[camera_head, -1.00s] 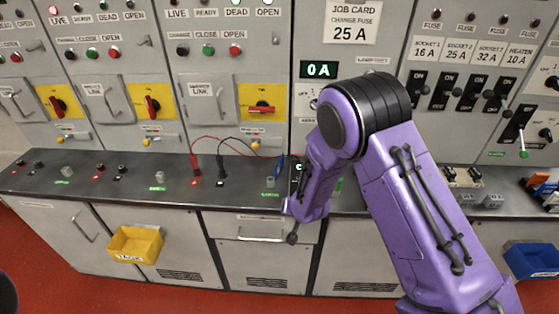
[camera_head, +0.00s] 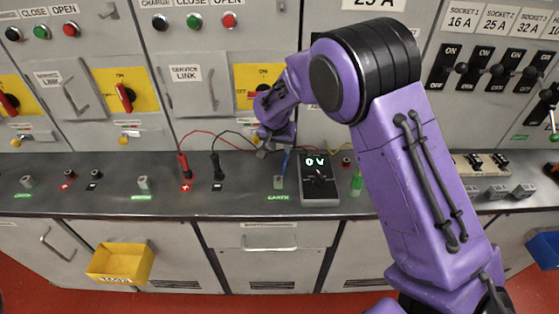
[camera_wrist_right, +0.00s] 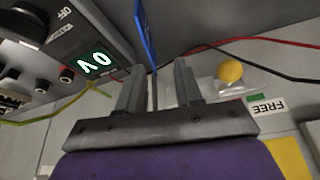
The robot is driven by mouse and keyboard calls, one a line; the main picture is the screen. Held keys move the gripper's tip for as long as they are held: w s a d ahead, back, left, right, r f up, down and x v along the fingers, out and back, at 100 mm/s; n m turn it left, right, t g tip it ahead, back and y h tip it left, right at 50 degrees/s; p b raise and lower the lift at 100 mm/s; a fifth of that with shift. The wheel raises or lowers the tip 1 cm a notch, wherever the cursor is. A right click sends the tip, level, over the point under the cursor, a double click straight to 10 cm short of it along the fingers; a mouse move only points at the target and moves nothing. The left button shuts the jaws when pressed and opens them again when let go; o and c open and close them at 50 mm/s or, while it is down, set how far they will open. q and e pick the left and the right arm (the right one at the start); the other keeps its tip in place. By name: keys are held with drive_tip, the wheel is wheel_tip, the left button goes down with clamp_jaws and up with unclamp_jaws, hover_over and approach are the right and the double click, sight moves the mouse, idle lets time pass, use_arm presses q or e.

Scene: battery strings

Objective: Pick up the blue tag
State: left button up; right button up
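The blue tag (camera_head: 285,162) shows in the head view as a thin blue sliver by the EARTH terminal, just below my right gripper. In the right wrist view the blue tag (camera_wrist_right: 147,32) is seen nearly edge-on, with a thin stem between the two fingers. My right gripper (camera_head: 268,146) is low in front of the cabinet panel, above the counter. In the wrist view its fingers (camera_wrist_right: 158,88) stand apart, with gaps beside the stem. I cannot tell whether either touches it. My left gripper is not in view.
A meter (camera_head: 320,186) reading 0 V lies on the counter (camera_head: 110,198), close right of the tag. Red (camera_head: 184,166) and black (camera_head: 216,167) plugs with looping leads stand to the left. A yellow bin (camera_head: 121,263) hangs on the front. A yellow knob (camera_wrist_right: 230,72) is near the fingers.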

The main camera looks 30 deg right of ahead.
sight(286, 158)
drive_tip(key=d+f+p, duration=0.1)
drive_tip(key=f, duration=0.1)
drive_tip(key=d+f+p, duration=0.1)
drive_tip(key=f, duration=0.1)
drive_tip(key=shift+d+f, duration=0.1)
drive_tip(key=shift+d, duration=0.1)
drive_tip(key=p+x, duration=0.1)
drive_tip(key=x, duration=0.2)
drive_tip(key=shift+w+f, duration=0.1)
drive_tip(key=shift+f, duration=0.05)
drive_tip(key=shift+w+f, duration=0.1)
drive_tip(key=shift+f, duration=0.25)
drive_tip(key=shift+r, duration=0.1)
drive_tip(key=c, duration=0.3)
clamp_jaws()
